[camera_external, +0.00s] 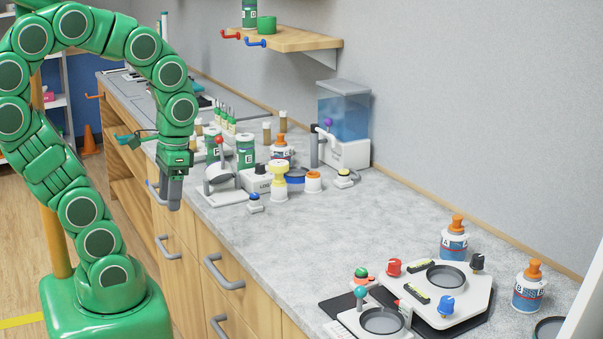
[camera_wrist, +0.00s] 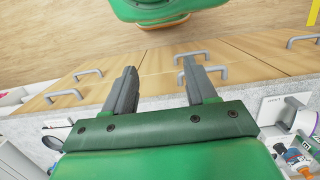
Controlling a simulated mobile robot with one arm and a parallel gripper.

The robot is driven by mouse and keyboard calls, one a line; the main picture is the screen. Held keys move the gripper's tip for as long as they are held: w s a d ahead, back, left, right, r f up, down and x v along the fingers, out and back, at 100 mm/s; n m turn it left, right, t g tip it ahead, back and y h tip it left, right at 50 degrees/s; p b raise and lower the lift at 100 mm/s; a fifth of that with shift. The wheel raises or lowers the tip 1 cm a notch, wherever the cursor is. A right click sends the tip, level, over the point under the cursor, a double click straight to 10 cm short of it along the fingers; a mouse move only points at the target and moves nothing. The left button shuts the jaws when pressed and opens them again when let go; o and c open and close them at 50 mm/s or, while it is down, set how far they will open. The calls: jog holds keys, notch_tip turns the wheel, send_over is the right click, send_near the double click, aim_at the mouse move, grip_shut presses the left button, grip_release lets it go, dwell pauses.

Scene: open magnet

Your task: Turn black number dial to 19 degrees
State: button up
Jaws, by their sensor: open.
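A small black knob (camera_external: 477,261) stands on the right back corner of a white panel (camera_external: 482,298) at the right of the counter. Another black knob (camera_external: 260,170) sits on top of a grey box (camera_external: 257,183) with dark lettering near the middle. I cannot read a degree scale on either. My gripper (camera_external: 168,197) hangs at the counter's front edge, left of both knobs and apart from them. In the wrist view my gripper (camera_wrist: 161,83) has its two fingers apart with nothing between them.
Red (camera_external: 394,267) and blue (camera_external: 446,306) knobs share the white panel. Bottles with orange caps (camera_external: 453,240) stand behind and beside it. A yellow-topped container (camera_external: 279,180) and a white stand (camera_external: 222,186) crowd the middle. The counter (camera_external: 330,230) between these groups is clear. Drawer handles (camera_external: 222,272) jut out in front.

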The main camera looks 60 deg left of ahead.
jog(key=shift+w, duration=0.1)
jog(key=w+a+r+n, duration=0.1)
jog(key=w+a, duration=0.1)
jog(key=w, duration=0.4)
jog(key=w+a+r, duration=0.2)
jog(key=w, duration=0.4)
jog(key=n+t, duration=0.2)
jog(key=n, duration=0.1)
send_over(260, 165)
notch_tip(260, 165, down, 6)
jog(key=shift+a+f, duration=0.3)
jog(key=shift+f, duration=3.75)
jog(key=shift+c, duration=0.4)
